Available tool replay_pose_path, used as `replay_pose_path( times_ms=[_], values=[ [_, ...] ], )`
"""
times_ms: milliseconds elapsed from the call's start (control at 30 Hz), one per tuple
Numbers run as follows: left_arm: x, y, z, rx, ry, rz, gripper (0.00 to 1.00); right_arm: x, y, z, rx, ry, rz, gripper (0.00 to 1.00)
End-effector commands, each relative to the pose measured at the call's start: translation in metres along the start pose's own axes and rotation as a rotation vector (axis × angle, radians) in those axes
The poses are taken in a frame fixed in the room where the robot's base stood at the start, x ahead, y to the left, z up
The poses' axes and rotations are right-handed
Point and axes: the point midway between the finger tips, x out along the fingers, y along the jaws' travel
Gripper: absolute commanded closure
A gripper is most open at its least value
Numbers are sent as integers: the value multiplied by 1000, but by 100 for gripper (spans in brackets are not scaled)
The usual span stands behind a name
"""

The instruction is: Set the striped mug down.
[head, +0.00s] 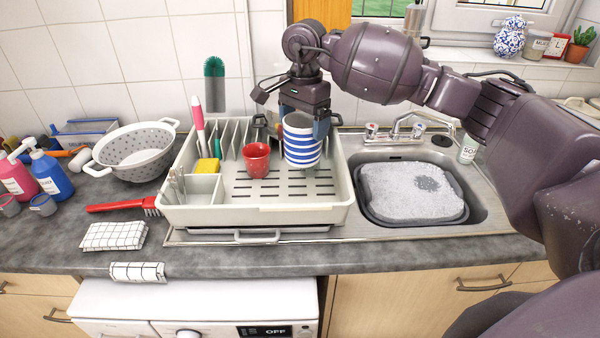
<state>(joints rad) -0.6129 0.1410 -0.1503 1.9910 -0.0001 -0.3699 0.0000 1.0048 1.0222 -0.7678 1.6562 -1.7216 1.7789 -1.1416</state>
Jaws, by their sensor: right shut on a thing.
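The striped mug (301,141), white with blue bands, is upright in my right gripper (304,112). The gripper comes from above and its fingers are shut on the mug near its rim. The mug is over the right back part of the grey dish rack (290,213). I cannot tell whether its base touches the rack floor. A red cup (256,160) stands in the rack just left of the mug. My left gripper does not show.
A yellow sponge (207,166) and a pink-handled brush (197,112) are at the rack's left. The sink holds a basin of suds (400,190) to the right. A colander (135,152) stands left of the rack. The tap (408,124) is behind the sink.

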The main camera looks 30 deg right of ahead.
Motion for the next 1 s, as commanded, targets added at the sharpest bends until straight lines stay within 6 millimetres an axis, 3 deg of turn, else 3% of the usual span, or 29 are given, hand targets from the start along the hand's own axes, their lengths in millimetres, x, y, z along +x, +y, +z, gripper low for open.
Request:
replay_pose_path(
  times_ms=[200, 400, 667, 1000],
  values=[
    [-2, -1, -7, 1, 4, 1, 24, 48, 0, -1, 0, -2, 2, 51],
    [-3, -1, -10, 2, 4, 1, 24, 82, -1, -1, -1, -1, 0, 51],
    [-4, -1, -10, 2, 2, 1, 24, 98, -1, -2, -1, 1, -1, 51],
    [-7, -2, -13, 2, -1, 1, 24, 136, -2, -3, -2, 0, -2, 51]
  ],
)
